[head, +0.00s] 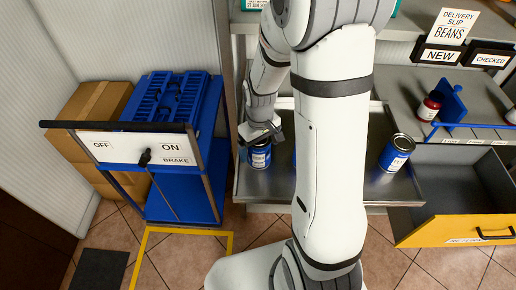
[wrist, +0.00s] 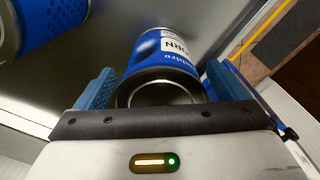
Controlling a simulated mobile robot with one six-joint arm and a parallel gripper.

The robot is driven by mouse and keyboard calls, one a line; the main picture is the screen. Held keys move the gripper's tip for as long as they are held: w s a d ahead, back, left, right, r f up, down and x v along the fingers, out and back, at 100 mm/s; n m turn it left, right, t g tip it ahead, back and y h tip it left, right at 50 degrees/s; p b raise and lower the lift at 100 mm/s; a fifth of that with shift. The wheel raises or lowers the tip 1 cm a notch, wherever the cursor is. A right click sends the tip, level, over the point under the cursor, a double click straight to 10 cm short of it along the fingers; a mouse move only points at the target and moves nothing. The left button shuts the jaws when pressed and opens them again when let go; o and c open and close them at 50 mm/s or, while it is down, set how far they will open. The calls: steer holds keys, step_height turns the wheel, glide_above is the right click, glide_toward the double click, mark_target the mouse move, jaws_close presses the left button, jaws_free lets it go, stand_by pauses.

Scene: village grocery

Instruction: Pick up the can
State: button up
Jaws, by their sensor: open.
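A blue can labelled CORN (wrist: 172,48) lies between the two blue fingers of my gripper (wrist: 160,84) in the wrist view, with its silver lid end toward the palm. The fingers stand on either side of it; I cannot tell whether they touch it. In the head view my gripper (head: 261,135) is over this blue can (head: 260,157), which stands at the left of the metal tray (head: 262,184). My gripper is open. A second blue can (head: 397,152) stands at the tray's right. A sliver of another blue can shows behind my arm.
A blue trolley (head: 180,205) with an ON/OFF brake plate (head: 130,147) stands at the left, by cardboard boxes (head: 99,102). A grey shelf with a dark red jar (head: 430,106) and an open yellow-fronted drawer (head: 460,230) are at the right. Another blue can (wrist: 48,25) is at the wrist view's upper left.

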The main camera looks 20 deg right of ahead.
steer(key=shift+c, duration=0.4)
steer(key=c, duration=1.3)
